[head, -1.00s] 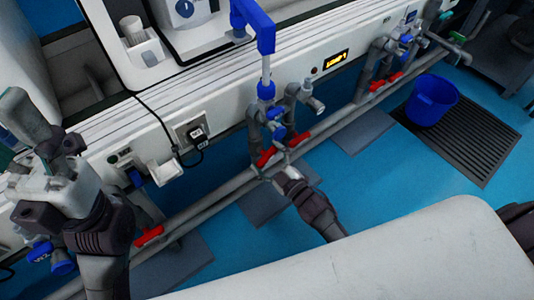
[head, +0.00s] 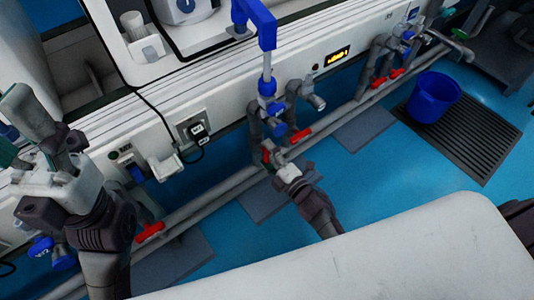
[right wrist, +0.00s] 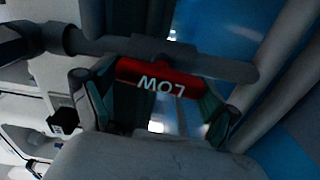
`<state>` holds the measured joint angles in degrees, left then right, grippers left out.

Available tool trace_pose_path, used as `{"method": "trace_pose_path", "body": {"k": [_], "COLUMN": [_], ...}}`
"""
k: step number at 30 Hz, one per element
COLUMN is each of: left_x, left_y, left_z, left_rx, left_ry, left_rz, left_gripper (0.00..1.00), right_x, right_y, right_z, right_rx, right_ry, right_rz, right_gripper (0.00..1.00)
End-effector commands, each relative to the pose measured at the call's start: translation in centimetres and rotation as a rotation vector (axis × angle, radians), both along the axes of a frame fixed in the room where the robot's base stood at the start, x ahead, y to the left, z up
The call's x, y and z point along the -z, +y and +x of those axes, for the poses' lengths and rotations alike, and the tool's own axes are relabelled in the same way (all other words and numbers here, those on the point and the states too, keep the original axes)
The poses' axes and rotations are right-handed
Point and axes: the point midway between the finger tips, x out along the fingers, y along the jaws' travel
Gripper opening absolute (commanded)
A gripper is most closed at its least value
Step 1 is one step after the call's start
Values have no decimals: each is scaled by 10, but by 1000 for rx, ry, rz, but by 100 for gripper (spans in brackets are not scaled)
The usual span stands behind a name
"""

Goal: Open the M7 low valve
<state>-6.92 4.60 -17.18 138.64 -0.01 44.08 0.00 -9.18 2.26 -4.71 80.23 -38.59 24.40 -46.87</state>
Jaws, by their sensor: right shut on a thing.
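A red valve handle marked LOW (right wrist: 158,83) lies between the two fingers of my right gripper (right wrist: 155,105) in the right wrist view. In the head view my right gripper (head: 276,166) is at the lower pipes, shut on this handle. Only a small red part of the handle (head: 266,156) shows there; the gripper hides the rest. A second red handle (head: 300,135) sits just right of it on the pipework. My left gripper (head: 40,165) is raised at the left, away from the valves; its finger opening is unclear.
Grey pipes (head: 225,187) run along the white bench front. Another red handle (head: 149,232) is at lower left, with more red handles (head: 388,78) at upper right. A blue bucket (head: 433,97) stands on a dark floor grate (head: 470,135). A black cable hangs near the socket.

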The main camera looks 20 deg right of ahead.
Motion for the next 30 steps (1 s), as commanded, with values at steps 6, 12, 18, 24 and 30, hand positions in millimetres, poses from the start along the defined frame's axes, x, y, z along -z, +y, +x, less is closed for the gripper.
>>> {"method": "trace_pose_path", "body": {"k": [6,12,18,24,30], "left_x": [-2,-2,-3,-3,-3], "left_y": [0,0,0,0,0], "left_z": [0,1,0,0,-1], "left_rx": [0,0,0,0,0], "left_ry": [-10,-7,-9,-12,-14], "left_rz": [2,1,-1,-2,-2], "left_gripper": [58,58,58,58,58], "right_x": [1,1,1,2,1], "right_y": [0,0,0,0,0], "right_z": [-1,-1,-1,-1,-1], "right_rx": [0,0,0,-1,-1], "right_ry": [-26,-36,-37,-37,-37], "right_rz": [-76,-103,-109,-109,-108], "right_gripper": [52,52,52,52,100]}}
